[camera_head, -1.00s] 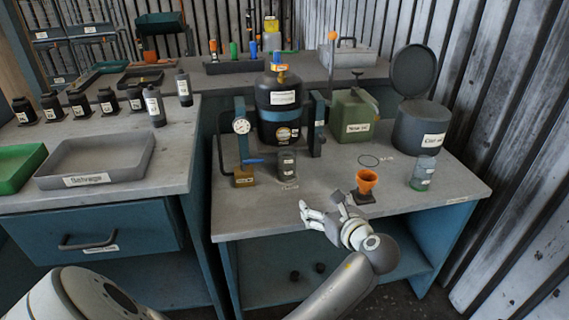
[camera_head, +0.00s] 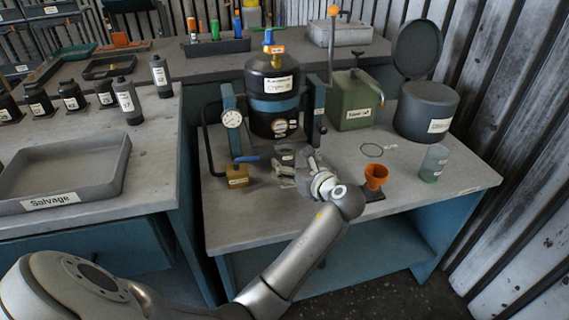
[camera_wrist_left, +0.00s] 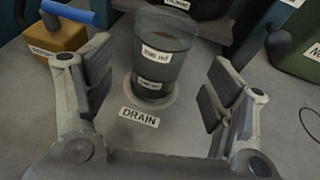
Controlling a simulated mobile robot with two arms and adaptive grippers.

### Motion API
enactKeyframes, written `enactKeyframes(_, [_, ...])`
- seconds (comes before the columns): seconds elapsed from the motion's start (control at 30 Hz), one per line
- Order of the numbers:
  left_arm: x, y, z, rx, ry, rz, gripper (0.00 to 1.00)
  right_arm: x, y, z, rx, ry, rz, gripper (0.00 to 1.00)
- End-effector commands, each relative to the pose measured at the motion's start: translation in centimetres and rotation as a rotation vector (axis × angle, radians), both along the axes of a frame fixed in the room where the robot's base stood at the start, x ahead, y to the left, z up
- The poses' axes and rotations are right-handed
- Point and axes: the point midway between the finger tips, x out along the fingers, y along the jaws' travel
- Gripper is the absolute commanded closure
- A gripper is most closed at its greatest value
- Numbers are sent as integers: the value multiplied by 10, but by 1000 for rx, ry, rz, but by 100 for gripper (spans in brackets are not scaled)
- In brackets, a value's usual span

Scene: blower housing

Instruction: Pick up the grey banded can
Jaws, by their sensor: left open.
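A dark grey can (camera_wrist_left: 165,48) with two pale label strips around its side stands upright on a round pad in the left wrist view, behind a label reading DRAIN (camera_wrist_left: 139,117). It also shows in the head view (camera_head: 285,152), partly hidden behind my left gripper (camera_head: 288,172). In the left wrist view my left gripper (camera_wrist_left: 155,92) is open, with one finger on each side of the can's near side. The can looks clear of both fingers, and nothing is held. My right gripper is not in view.
A brass block with a blue lever (camera_head: 237,175) stands left of the can. An orange funnel (camera_head: 375,177) and a clear cup (camera_head: 433,163) stand to the right. A black tank (camera_head: 272,95) and a green can (camera_head: 353,100) stand behind. The bench's front strip (camera_head: 240,222) is clear.

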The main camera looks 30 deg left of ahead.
Motion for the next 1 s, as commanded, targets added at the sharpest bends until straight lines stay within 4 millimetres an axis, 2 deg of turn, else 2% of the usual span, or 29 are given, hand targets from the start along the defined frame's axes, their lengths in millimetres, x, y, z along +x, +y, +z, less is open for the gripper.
enactKeyframes(0.17, [5,9,-3,0,-2,-1,23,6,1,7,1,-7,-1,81])
enactKeyframes(0.5, [23,41,-15,1,0,0,23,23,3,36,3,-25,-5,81])
enactKeyframes(0.87, [25,46,-16,0,0,-1,23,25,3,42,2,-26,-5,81])
enactKeyframes(1.0, [25,46,-16,0,0,-1,41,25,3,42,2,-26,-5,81])
